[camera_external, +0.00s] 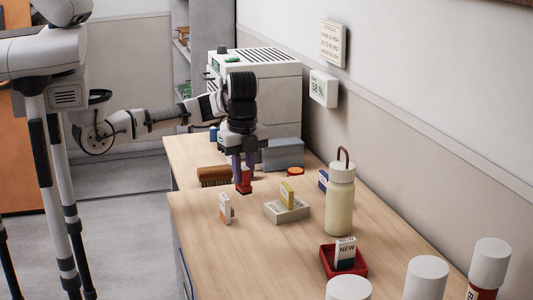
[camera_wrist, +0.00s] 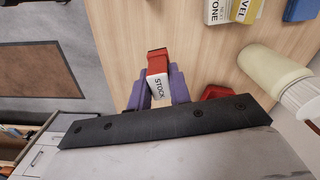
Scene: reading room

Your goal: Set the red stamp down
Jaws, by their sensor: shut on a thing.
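In the wrist view, the red stamp (camera_wrist: 157,57) has a white face reading "STOCK". The purple fingers of my gripper (camera_wrist: 160,88) are shut on it, one at each side. I cannot tell whether its bottom touches the table. A red tray (camera_external: 328,262) holds a white card-like piece marked "NEW" (camera_external: 345,252). A cream tray (camera_external: 273,211) holds a yellow piece (camera_external: 288,195). A white and orange piece (camera_external: 225,208) stands on the table.
A cream bottle (camera_external: 340,205) stands to the right, with several white-capped jars (camera_external: 425,280) at the front right. A brown brush (camera_external: 214,176) and a grey-blue box (camera_external: 283,153) lie behind my gripper. Bare wood (camera_external: 240,260) is clear at the front left, by the edge.

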